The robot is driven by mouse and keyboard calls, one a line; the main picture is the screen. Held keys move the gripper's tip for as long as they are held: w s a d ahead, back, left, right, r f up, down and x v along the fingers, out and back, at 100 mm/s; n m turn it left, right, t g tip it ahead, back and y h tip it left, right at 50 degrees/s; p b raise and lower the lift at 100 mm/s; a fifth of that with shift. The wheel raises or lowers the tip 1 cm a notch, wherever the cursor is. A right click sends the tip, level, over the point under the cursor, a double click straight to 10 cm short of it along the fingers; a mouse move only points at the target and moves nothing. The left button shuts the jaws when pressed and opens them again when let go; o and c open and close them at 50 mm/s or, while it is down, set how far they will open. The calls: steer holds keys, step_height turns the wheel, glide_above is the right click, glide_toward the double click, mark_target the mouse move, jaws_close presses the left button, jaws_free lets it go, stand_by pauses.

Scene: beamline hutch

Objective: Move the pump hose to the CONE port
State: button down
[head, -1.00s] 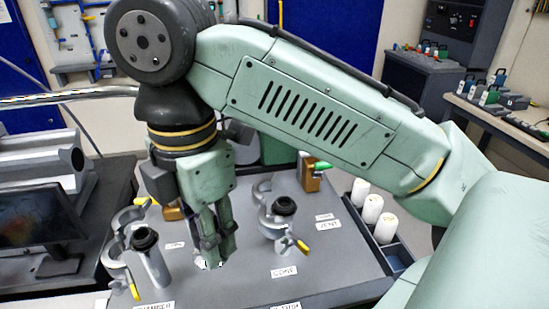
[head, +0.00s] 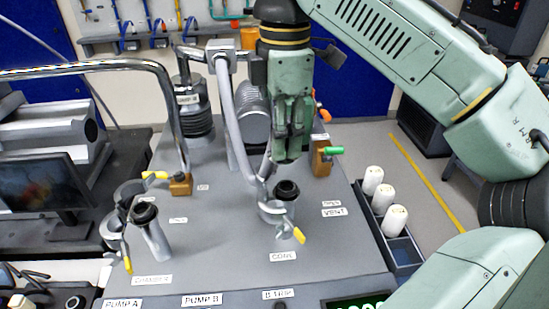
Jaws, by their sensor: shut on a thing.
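The CONE port (head: 286,190) is an upright stub with a black ring on top, behind the CONE label (head: 283,257). A grey clamp (head: 272,212) with a yellow wing handle (head: 298,235) sits at its left and front, seemingly open. The pale grey pump hose (head: 237,140) drops from a metal elbow and curves toward my gripper, just left of the port. My gripper (head: 283,150) points down, above and slightly behind the port. Its fingers are shut, apparently on the hose end, which they largely hide. I cannot tell whether the hose end touches the port.
A second black-topped port (head: 145,215) with an open clamp stands at left by the CHAMBER label (head: 152,280). A bent metal pipe (head: 168,100) rises behind it. A green-handled valve (head: 322,158) is close right of my gripper. White cylinders (head: 372,180) stand in a right-hand tray.

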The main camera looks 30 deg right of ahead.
steer(key=shift+w+d, duration=0.15)
steer(key=shift+d, duration=0.55)
steer(key=shift+a+f, duration=0.15)
steer(key=shift+f, duration=0.85)
step_height(320, 180, down, 5)
steer(key=b, duration=0.6)
steer(key=shift+r, duration=0.15)
steer(key=shift+f+b, duration=0.35)
steer(key=shift+f, duration=0.2)
steer(key=c, duration=1.1)
jaws_free()
steer(key=shift+r, duration=0.1)
